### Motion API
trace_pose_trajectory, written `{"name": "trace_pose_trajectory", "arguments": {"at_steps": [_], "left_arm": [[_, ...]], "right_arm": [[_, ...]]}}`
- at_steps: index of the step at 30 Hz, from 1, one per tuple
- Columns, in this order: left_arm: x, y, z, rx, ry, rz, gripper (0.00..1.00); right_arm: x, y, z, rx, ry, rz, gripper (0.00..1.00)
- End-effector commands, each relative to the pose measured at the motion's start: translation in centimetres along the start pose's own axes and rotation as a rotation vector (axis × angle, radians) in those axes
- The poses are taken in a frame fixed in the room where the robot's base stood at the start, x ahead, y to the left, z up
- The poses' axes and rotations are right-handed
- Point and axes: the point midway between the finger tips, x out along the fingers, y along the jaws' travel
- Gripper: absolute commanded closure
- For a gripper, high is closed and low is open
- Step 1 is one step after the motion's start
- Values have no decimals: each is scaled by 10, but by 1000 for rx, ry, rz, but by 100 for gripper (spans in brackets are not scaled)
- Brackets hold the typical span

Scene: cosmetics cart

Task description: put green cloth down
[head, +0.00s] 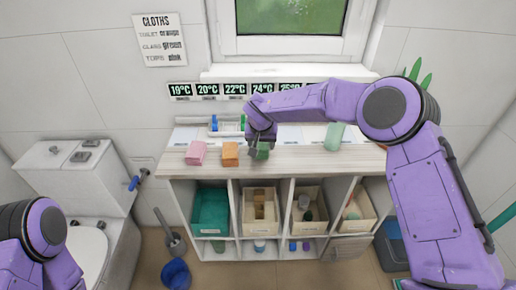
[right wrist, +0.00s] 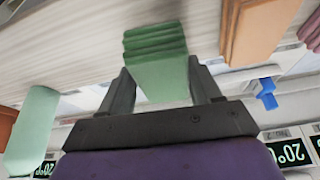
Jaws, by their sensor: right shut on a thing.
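The green cloth (right wrist: 156,62) is a folded stack, held between the fingers of my right gripper (right wrist: 160,88) in the right wrist view. In the head view the green cloth (head: 263,150) shows at the tip of my right gripper (head: 262,140), just over or on the wooden counter top (head: 310,162). I cannot tell whether it touches the counter. An orange cloth (head: 230,154) lies just left of it, and a pink cloth (head: 196,152) lies further left. Of my left arm only a link shows at the lower left; its gripper is out of view.
A pale green item (head: 334,136) stands on the counter to the right. A small blue object (head: 214,123) is behind the cloths. Temperature displays (head: 207,90) line the wall. Below are cubbies with bins, such as a teal one (head: 211,210). A toilet (head: 75,180) is at left.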

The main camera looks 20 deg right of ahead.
Motion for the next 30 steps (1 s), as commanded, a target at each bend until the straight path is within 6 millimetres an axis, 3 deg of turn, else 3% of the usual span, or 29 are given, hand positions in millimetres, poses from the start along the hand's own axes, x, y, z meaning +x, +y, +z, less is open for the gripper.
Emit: {"name": "trace_pose_trajectory", "arguments": {"at_steps": [3,11,12,14,22,26,30], "left_arm": [[-16,-1,-7,0,0,0,42],[-16,-1,-6,0,0,0,42],[-16,-1,-6,0,0,0,42],[-16,-1,-6,0,0,0,42],[-15,-1,-6,0,0,0,42],[-1,0,-1,0,0,0,42],[7,1,3,0,0,0,42]], "right_arm": [[16,-4,5,-4,-4,1,61],[30,-4,11,-3,-1,0,61],[30,-4,11,-3,-1,0,30],[30,-4,11,-3,-1,0,11],[29,-4,11,-2,-1,0,11],[37,-4,13,-2,2,0,11],[6,-3,13,1,2,-6,11]]}}
